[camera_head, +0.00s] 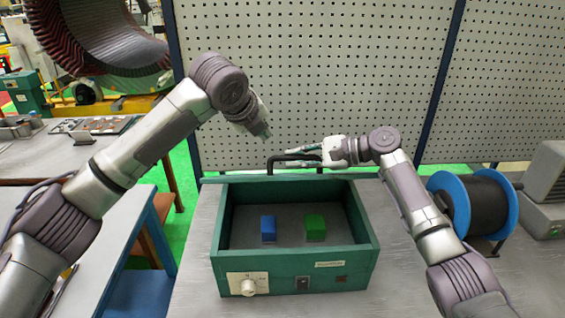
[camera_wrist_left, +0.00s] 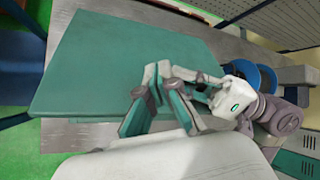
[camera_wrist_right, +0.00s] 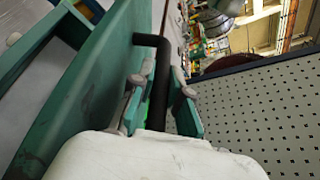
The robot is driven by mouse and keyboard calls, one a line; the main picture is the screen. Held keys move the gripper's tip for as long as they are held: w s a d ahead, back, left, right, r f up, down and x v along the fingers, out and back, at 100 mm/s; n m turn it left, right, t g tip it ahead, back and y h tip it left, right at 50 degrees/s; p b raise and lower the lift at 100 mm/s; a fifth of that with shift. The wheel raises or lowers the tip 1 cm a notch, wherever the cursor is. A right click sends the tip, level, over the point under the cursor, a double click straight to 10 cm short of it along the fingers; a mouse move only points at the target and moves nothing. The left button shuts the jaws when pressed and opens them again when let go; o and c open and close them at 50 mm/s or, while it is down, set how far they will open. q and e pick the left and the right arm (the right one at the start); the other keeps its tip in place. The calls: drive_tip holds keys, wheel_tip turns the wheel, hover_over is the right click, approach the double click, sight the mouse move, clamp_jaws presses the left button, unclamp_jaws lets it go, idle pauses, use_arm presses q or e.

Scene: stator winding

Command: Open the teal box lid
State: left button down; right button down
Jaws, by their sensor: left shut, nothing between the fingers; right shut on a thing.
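The teal box (camera_head: 229,266) stands open on the table, with its inside showing. Its lid (camera_head: 230,180) shows only as a thin strip at the box's back edge in the head view. In the left wrist view the lid (camera_wrist_left: 110,60) is a broad flat teal panel. My right gripper (camera_head: 310,153) is shut on the lid's black handle (camera_head: 275,158). In the right wrist view the handle (camera_wrist_right: 158,85) lies between the fingers, beside the teal lid (camera_wrist_right: 85,95). My left gripper (camera_head: 266,133) is shut and empty, above and left of the handle, apart from it.
A blue block (camera_head: 268,226) and a green block (camera_head: 315,226) are inside the box. A blue spool of dark wire (camera_head: 475,208) stands on the right. A pegboard (camera_head: 330,75) rises behind the table. Bare tabletop lies left of the box.

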use_arm(q)
drive_tip(key=s+d+m+y, duration=0.3)
drive_tip(key=s+d+m, duration=0.15)
drive_tip(key=s, duration=0.25)
drive_tip(key=shift+m+g+y, duration=0.3)
drive_tip(key=shift+m, duration=0.25)
drive_tip(key=x, duration=0.9)
drive_tip(key=shift+a, duration=0.1)
